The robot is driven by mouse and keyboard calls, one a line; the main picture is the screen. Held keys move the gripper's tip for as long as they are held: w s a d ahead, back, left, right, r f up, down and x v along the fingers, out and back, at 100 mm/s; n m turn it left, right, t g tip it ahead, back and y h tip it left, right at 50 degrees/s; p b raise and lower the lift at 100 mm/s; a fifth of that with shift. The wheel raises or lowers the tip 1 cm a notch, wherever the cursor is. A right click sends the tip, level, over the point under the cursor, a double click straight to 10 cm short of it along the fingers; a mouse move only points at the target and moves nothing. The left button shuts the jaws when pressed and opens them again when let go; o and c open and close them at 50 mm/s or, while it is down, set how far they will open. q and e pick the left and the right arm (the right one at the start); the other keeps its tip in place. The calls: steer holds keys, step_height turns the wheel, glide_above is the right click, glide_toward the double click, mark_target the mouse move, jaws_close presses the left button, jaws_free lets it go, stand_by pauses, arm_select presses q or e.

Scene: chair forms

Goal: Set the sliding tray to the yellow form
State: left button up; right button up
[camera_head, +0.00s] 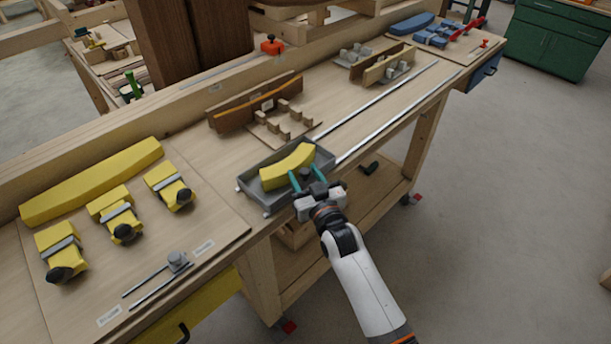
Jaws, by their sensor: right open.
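The grey sliding tray (272,200) sits near the bench's front edge, at the near end of two metal rails. A curved yellow block (287,167) lies in it. My right gripper (306,177) is at the tray's front right side. Its teal fingers are apart, with a dark knob (305,173) between them; I cannot tell whether they touch it. The yellow form (95,182) is a long curved bar at the left of the bench, with several yellow clamps (118,215) in front of it. My left gripper is not in view.
A brown form (255,102) with wooden blocks stands behind the tray. A tan form (388,66) and a blue form (412,24) stand farther right. The rails (385,105) run clear to the upper right. A small slider (177,262) is on short rods at the front left.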

steer(key=shift+d, duration=0.1)
steer(key=shift+s+d+f, duration=0.1)
steer(key=shift+s, duration=0.05)
steer(key=b+v, duration=0.3)
steer(key=v, duration=0.8)
steer(key=shift+s, duration=0.35)
